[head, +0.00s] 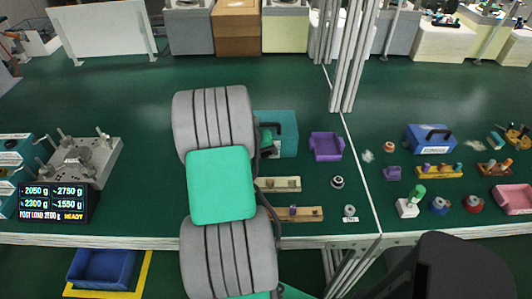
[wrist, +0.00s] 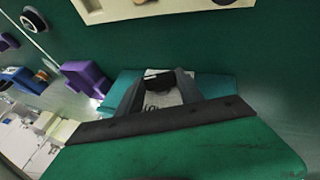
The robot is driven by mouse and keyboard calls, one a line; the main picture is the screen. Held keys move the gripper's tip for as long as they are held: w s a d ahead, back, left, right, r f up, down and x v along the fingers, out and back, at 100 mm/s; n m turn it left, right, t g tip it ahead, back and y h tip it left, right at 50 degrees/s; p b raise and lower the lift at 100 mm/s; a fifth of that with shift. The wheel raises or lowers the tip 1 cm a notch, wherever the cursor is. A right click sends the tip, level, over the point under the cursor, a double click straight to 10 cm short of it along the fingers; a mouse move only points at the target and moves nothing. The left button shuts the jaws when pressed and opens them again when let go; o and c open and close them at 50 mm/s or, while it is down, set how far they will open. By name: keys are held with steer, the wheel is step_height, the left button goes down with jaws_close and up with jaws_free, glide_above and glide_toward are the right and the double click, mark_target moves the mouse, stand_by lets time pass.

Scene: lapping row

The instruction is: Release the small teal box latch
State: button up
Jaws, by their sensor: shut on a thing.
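The small teal box (head: 287,128) stands on the green bench, its left part hidden behind my arm in the head view. It also shows in the wrist view (wrist: 217,84), behind my fingers. My gripper (wrist: 160,80) is at the box's front, its two dark fingers shut on a small black piece, which appears to be the latch (wrist: 158,83). A pale label with dark print shows just below it, between the fingers. Whether the latch is lifted or flat cannot be told. In the head view my arm covers most of the gripper.
A purple open bin (head: 326,147) stands just right of the teal box. Pale and brown peg strips (head: 292,214) lie in front. A blue box with a black handle (head: 430,138) is farther right. A metal fixture (head: 83,160) and a weight display (head: 53,202) are left.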

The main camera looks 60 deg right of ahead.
steer(key=shift+c, duration=1.1)
steer(key=shift+s+d+t+y+b, duration=0.15)
steer(key=shift+s+t+y+b, duration=0.2)
steer(key=shift+t, duration=0.35)
steer(key=shift+m+t+y, duration=0.4)
steer(key=shift+t+y, duration=0.05)
steer(key=shift+t, duration=0.35)
steer(key=shift+t+y+b, duration=0.3)
steer(key=shift+t+b, duration=0.05)
steer(key=shift+t, duration=0.05)
steer(key=o, duration=1.4)
steer(key=shift+r, duration=0.1)
steer(key=shift+r, duration=0.1)
